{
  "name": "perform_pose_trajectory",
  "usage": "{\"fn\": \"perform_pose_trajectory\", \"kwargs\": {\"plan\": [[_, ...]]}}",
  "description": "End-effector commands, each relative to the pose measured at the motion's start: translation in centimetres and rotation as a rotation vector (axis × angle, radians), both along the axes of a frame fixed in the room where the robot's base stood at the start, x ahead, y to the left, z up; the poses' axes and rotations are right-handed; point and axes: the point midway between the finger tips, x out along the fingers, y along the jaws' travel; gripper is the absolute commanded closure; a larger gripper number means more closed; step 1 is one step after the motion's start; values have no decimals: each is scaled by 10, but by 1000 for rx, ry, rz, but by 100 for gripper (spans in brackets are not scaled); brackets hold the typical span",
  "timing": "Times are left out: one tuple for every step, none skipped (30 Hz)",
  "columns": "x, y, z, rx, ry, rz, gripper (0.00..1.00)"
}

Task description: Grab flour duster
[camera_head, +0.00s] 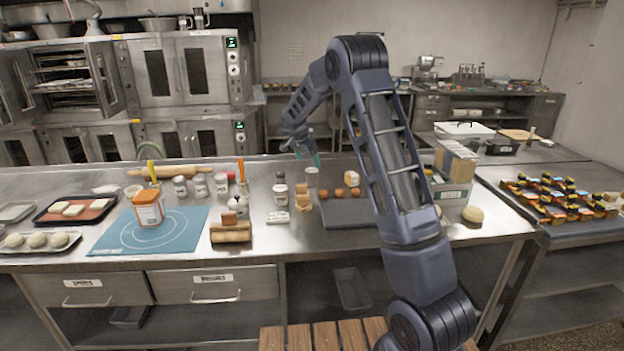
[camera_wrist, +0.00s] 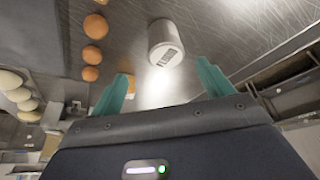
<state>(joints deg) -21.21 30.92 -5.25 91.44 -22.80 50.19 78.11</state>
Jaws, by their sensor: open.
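A pale metal can with a dark label, which looks like the flour duster (camera_head: 312,177), stands on the steel counter behind the dark board. In the wrist view the can (camera_wrist: 165,43) is ahead of the fingertips, a little toward the gap's middle, with a gap between it and them.
A box of packages (camera_head: 453,172) stands right. Bare counter surrounds the can's far side.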

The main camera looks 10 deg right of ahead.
Motion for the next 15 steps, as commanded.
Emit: {"fn": "perform_pose_trajectory", "kwargs": {"plan": [[3, 2, -4, -2, -1, -4, 20], [4, 3, -5, -2, -2, -5, 20], [5, 4, -7, -3, -3, -8, 20], [6, 4, -9, -4, -4, -9, 20], [6, 3, -11, -4, -3, -10, 20], [7, 3, -13, -4, -3, -10, 20], [8, 2, -16, -5, -2, -10, 20], [8, 1, -19, -4, -2, -10, 20], [9, -1, -23, -4, -1, -11, 20], [10, -2, -27, -4, -2, -10, 20], [12, -3, -30, -4, -2, -10, 20], [13, -5, -36, -3, -1, -10, 20], [14, -6, -41, -4, 0, -11, 20], [15, -7, -45, -4, 0, -11, 20], [17, -9, -50, -3, -1, -10, 20]]}}
